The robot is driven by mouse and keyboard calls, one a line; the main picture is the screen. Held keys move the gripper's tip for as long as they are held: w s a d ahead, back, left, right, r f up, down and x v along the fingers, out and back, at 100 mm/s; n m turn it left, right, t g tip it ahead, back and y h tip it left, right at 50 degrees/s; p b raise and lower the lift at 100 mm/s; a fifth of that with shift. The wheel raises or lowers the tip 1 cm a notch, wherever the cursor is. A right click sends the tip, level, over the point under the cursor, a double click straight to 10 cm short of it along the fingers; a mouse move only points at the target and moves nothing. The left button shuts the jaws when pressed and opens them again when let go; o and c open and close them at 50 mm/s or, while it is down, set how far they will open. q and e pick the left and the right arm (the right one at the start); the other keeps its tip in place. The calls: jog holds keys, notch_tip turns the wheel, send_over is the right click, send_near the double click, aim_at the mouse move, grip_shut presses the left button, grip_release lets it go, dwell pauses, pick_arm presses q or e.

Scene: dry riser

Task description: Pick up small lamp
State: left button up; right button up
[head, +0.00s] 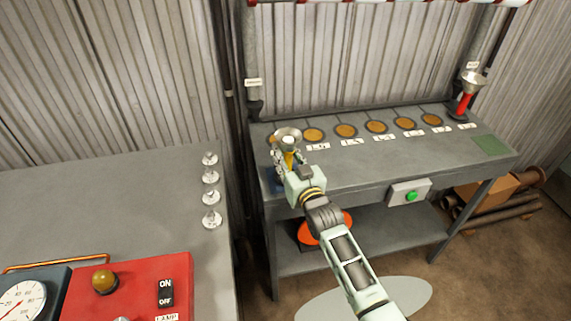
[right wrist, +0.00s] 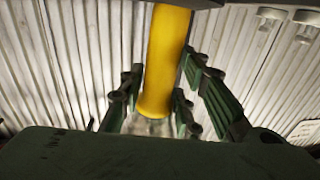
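A yellow cylinder with a silver dish on top (head: 288,134) stands upright at the left end of the grey workbench (head: 345,180); I cannot tell for sure that it is the small lamp. My right gripper (head: 288,157) has its fingers on both sides of the yellow shaft. In the right wrist view, the yellow shaft (right wrist: 163,62) runs between the green fingers, with a clear, glassy part at its lower end. The fingers are very close to it, but contact is not clear. My left gripper is not in view.
Several round brown pads (head: 345,131) with labels line the bench. A green-button box (head: 410,194) is on its front. Several small clear pieces (head: 211,177) stand on the left table (head: 120,200), near a red ON/OFF panel (head: 140,283). A corrugated wall (head: 130,70) closes the back.

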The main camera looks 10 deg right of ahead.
jog(key=shift+d+f, duration=0.1)
jog(key=shift+f, duration=0.05)
grip_shut()
jog(key=shift+s, duration=0.1)
jog(key=shift+r, duration=0.2)
